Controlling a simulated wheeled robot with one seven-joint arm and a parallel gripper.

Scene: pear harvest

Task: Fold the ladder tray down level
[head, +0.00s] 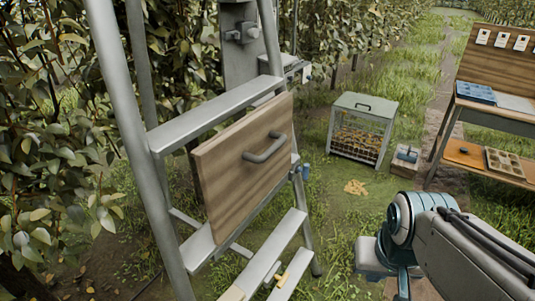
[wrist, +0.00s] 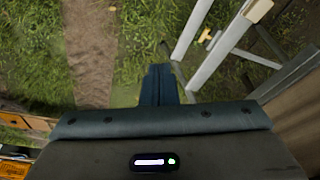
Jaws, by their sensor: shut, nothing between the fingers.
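The ladder tray is a brown wooden panel (head: 235,170) with a grey bar handle (head: 265,148) on its face. It stands steeply upright between the rails of the grey metal ladder (head: 125,110) in the head view. A brown surface at the right edge of the wrist view looks like part of the tray (wrist: 300,108). Ladder parts (wrist: 212,65) also show there. My gripper (wrist: 158,72) is shut and empty, pointing down over grass beside the ladder, apart from the tray and handle. In the head view my arm is at the lower right; the fingertips are not visible.
A wooden workbench (head: 500,100) with trays is at the right. Leafy trees crowd the left. Grass between ladder and bench is mostly open.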

